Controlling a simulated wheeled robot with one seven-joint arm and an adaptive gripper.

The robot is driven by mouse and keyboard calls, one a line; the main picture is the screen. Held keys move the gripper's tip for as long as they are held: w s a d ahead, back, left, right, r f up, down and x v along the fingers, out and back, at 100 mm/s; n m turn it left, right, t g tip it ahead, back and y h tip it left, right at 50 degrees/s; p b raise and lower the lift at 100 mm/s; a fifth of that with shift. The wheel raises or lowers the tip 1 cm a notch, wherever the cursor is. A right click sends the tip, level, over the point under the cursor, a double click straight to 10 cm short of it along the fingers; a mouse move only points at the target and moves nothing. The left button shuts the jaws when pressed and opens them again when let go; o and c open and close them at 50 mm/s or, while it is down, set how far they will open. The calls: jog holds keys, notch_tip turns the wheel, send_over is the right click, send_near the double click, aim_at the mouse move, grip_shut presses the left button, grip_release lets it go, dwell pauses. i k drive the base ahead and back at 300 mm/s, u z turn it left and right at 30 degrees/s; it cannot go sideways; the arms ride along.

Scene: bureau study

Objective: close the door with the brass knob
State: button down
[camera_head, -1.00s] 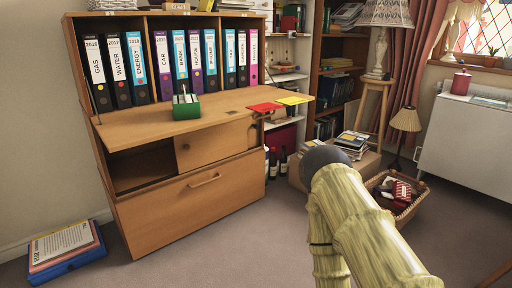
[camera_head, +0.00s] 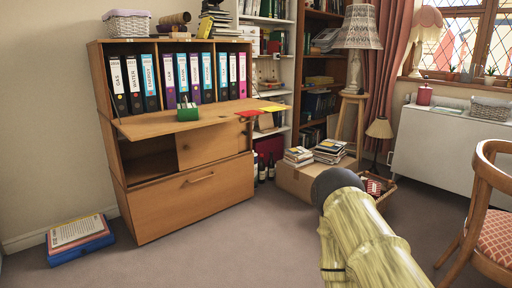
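The wooden bureau (camera_head: 150,205) stands against the left wall. Below its lowered flap (camera_head: 165,126), a wooden door panel (camera_head: 218,146) covers the right part of the middle section. A small round spot near the panel's left edge may be the knob; it is too small to tell if it is brass. The left compartment (camera_head: 150,166) beside the panel is open and dark inside. My arm, pale yellow with a dark rounded joint, reaches in from the bottom right, well apart from the bureau. My gripper is not visible.
A blue box file (camera_head: 80,242) lies on the floor at left. A cardboard box (camera_head: 298,180) stands right of the bureau; a chair (camera_head: 487,210) is at far right. Carpet before the bureau is clear.

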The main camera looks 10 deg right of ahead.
aim_at(201, 146)
jog(key=z, duration=0.55)
jog(key=i, duration=1.35)
jog(key=u, duration=0.25)
